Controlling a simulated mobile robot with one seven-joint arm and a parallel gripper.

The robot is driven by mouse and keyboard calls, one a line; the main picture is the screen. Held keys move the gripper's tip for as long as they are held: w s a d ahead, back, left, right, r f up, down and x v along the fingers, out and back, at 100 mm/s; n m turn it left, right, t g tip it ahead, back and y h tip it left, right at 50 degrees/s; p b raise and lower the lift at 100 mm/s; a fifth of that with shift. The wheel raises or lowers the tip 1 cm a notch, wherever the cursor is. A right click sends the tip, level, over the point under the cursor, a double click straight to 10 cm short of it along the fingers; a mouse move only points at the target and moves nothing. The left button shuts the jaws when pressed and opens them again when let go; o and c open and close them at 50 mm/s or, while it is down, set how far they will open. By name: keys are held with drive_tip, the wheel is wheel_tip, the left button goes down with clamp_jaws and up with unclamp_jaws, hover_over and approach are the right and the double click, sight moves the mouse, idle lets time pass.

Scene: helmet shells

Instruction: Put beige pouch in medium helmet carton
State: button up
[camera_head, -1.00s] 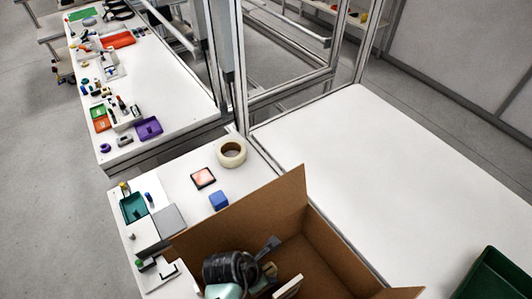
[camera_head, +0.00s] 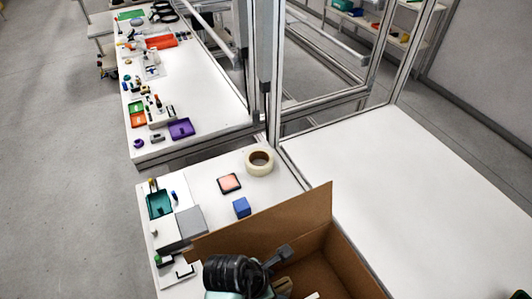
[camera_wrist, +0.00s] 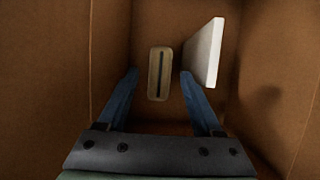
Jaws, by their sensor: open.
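The beige pouch (camera_wrist: 160,74), a small rounded beige piece with a dark lengthwise line, shows inside the brown cardboard carton (camera_wrist: 60,75) in the wrist view. It appears to lie on the carton's bottom, apart from its walls. My gripper (camera_wrist: 160,73) is open, its two blue fingers pointing down into the carton on either side of the pouch in the picture. No contact with the pouch is visible. In the head view, my arm hangs over the open carton (camera_head: 285,222) and hides part of its inside; the pouch cannot be made out there.
A white flat block (camera_wrist: 205,53) stands tilted beside the right finger. The carton's raised flap borders a table with a tape roll (camera_head: 259,161), a blue cube (camera_head: 242,207) and a coaster-like square (camera_head: 229,183). The white table (camera_head: 420,180) at right is clear.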

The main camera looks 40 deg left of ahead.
drive_tip(key=v, duration=0.6)
drive_tip(key=shift+r, duration=0.15)
drive_tip(key=w+a+r+m+t+y, duration=0.1)
drive_tip(key=w+r+m+t+y, duration=0.4)
drive_tip(key=w+r+m, duration=0.9)
drive_tip(key=w+d+r+m+t, duration=0.2)
drive_tip(key=w+r+t, duration=0.1)
drive_tip(key=r, duration=0.7)
drive_tip(key=w+d+r+m+t, duration=0.1)
drive_tip(key=w+d+r+t, duration=0.2)
drive_tip(key=r, duration=0.7)
drive_tip(key=s+d+r+m+t+h, duration=0.1)
drive_tip(key=s+d+r+m+t, duration=0.2)
drive_tip(key=r, duration=0.7)
drive_tip(key=s+d+r+m+t+h, duration=0.1)
drive_tip(key=s+d+r+m+t, duration=0.2)
drive_tip(key=r, duration=0.7)
drive_tip(key=s+d+r+m+t+h, duration=0.1)
drive_tip(key=s+d+r+m+t, duration=0.3)
drive_tip(key=r+m, duration=0.5)
drive_tip(key=d+t, duration=0.2)
drive_tip(key=shift+d+r, duration=0.35)
drive_tip(key=shift+r, duration=0.05)
